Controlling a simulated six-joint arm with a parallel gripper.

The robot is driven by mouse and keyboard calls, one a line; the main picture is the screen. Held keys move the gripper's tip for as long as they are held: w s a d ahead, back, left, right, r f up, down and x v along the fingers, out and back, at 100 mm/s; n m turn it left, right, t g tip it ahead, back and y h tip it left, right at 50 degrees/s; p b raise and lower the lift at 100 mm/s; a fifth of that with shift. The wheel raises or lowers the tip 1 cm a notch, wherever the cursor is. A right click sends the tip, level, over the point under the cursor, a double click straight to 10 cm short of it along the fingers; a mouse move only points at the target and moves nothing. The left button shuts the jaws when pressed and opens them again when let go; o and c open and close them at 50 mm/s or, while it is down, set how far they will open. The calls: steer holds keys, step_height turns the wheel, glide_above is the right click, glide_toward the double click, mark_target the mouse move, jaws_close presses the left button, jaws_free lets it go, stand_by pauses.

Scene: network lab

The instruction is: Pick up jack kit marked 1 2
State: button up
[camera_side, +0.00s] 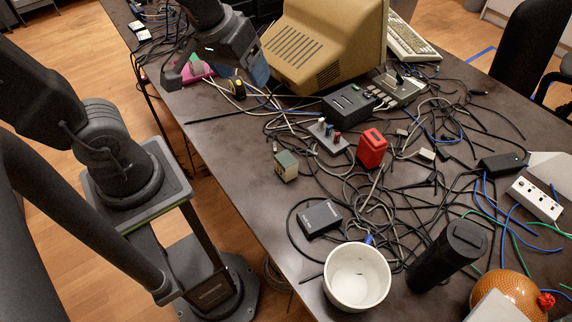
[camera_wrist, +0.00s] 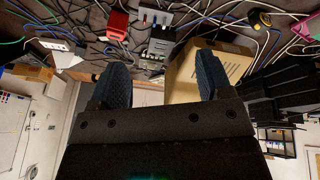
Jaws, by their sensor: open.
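No marking "1 2" is readable, so I cannot tell for certain which thing is the jack kit. A dark box with small fittings on top (camera_side: 350,103) lies among the cables in front of the monitor. A small grey panel with coloured knobs (camera_side: 328,138) lies nearer, beside a red box (camera_side: 371,149). The red box (camera_wrist: 117,25) and the panel (camera_wrist: 155,17) also show at the top of the wrist view. My gripper (camera_side: 213,70) is open at the table's far left part, apart from these things. Its two fingers (camera_wrist: 162,82) frame empty space in the wrist view.
A beige monitor (camera_side: 322,45) stands close right of my gripper. A pink object (camera_side: 196,73) and a tape measure (camera_side: 237,87) lie near it. Tangled cables cover much of the table. A white bowl (camera_side: 357,277) and a black cylinder (camera_side: 447,255) stand in front.

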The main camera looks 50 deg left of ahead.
steer(key=w+f+n+g, duration=0.2)
steer(key=w+f+n, duration=0.4)
steer(key=f+n, duration=0.1)
steer(key=n+g, duration=0.2)
steer(key=n, duration=0.4)
glide_toward(286, 158)
step_height(286, 158, down, 12)
steer(key=shift+w+f, duration=0.1)
steer(key=c, duration=1.1)
steer(key=shift+o, duration=0.2)
